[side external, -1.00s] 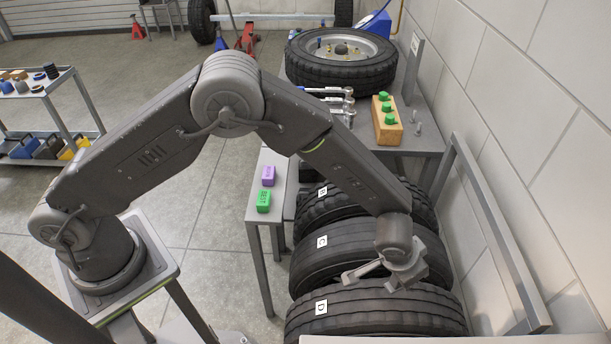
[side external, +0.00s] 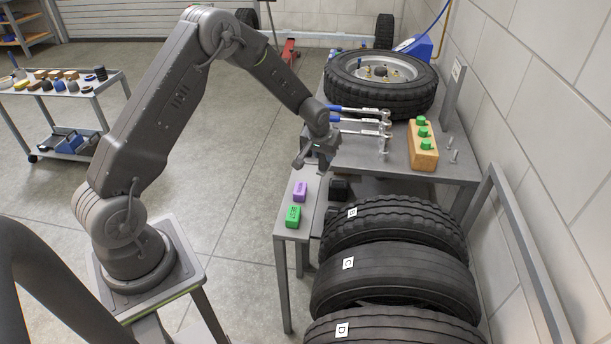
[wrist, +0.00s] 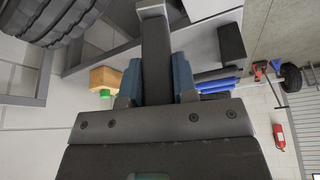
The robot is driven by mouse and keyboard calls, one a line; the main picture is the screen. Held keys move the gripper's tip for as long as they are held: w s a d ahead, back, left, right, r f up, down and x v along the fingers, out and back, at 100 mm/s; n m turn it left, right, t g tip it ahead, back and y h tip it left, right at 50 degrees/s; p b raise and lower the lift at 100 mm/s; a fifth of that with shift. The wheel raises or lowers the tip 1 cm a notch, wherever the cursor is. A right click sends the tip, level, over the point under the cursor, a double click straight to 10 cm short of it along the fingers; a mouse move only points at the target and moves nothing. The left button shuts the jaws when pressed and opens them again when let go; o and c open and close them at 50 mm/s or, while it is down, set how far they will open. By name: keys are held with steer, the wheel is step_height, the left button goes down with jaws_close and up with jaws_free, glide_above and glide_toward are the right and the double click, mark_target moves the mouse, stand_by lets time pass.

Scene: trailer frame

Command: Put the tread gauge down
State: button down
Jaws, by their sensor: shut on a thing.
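My gripper (side external: 318,158) hangs above the far end of a narrow grey side table (side external: 286,218). In the wrist view my gripper (wrist: 156,84) has its two teal-padded fingers shut on a dark grey bar-like thing, which I take to be the tread gauge (wrist: 155,40). Most of the gauge's shape is hidden or too small to tell in the side view. It looks held above the table, apart from its top.
Tyres marked B (side external: 395,225), C (side external: 400,283) and D (side external: 400,328) stand in a row to the right. A trolley (side external: 60,88) stands far left.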

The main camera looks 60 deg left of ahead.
steer(key=s+a+r+n, duration=0.1)
steer(key=s+a, duration=0.2)
steer(key=a, duration=0.3)
steer(key=s+a+n+y, duration=0.1)
steer(key=s+a, duration=0.1)
steer(key=a, duration=0.3)
steer(key=s+a+r+n, duration=0.1)
steer(key=s+a, duration=0.2)
steer(key=a, duration=0.3)
steer(key=shift+n+g, duration=0.3)
steer(key=shift+g, duration=0.1)
steer(key=shift+w+d+f, duration=1.05)
steer(key=shift+w+f, duration=0.45)
steer(key=shift+f, duration=0.4)
steer(key=shift+w+d+f, duration=1)
steer(key=shift+w+f, duration=0.55)
steer(key=shift+f, duration=0.35)
steer(key=shift+w+d+f, duration=1.05)
steer(key=shift+w+f, duration=0.45)
steer(key=shift+f, duration=0.4)
steer(key=shift+f, duration=0.2)
steer(key=c, duration=0.9)
jaws_free()
